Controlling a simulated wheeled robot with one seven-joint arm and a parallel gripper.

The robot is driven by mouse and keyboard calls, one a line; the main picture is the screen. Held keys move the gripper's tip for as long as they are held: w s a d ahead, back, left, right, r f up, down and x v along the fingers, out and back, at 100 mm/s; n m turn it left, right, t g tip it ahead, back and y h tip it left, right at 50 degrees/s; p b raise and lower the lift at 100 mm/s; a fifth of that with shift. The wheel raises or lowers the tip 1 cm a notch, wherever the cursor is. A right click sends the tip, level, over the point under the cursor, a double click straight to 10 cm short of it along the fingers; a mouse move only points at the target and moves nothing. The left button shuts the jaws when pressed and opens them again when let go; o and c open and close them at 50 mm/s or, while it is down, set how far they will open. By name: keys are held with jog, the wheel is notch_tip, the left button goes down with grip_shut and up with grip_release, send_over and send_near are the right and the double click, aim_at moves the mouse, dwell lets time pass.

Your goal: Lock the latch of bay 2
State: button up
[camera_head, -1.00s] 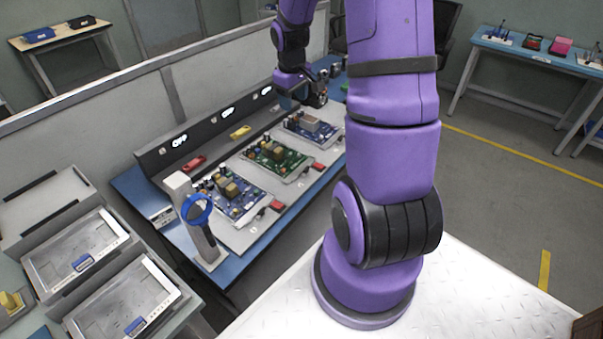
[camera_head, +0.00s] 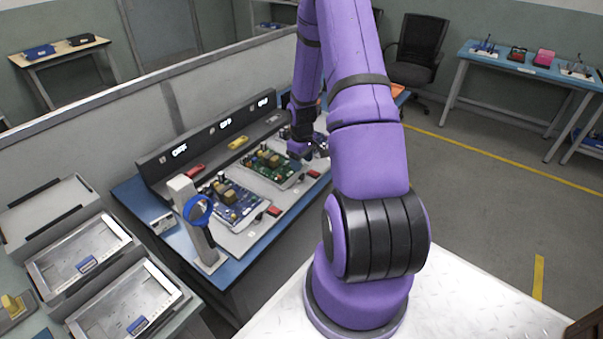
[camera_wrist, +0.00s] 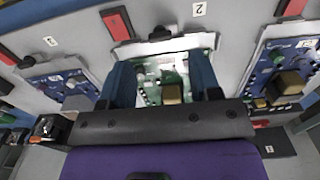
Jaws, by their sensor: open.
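Bay 2 holds a green circuit board (camera_head: 270,166) on a pale plate, in the middle of the row. It also shows between my fingers in the wrist view (camera_wrist: 172,78). A white label "2" (camera_wrist: 199,9) lies beyond its edge. The red latch (camera_wrist: 117,23) stands at the upper left of this board in the wrist view, and also shows in the head view (camera_head: 313,173). Whether it is locked I cannot tell. My gripper (camera_wrist: 162,75) is open, its two blue fingers apart over the green board with nothing held. In the head view my arm partly hides it.
Blue boards flank bay 2: one nearer (camera_head: 232,200) and one at the wrist view's left (camera_wrist: 65,82). Another red latch (camera_wrist: 290,8) lies to the right. A post with a blue ring (camera_head: 198,209) stands at the fixture's near end. Grey trays (camera_head: 80,255) lie left.

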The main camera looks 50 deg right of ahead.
aim_at(302, 175)
jog(key=shift+f, duration=2.7)
jog(key=c, duration=0.9)
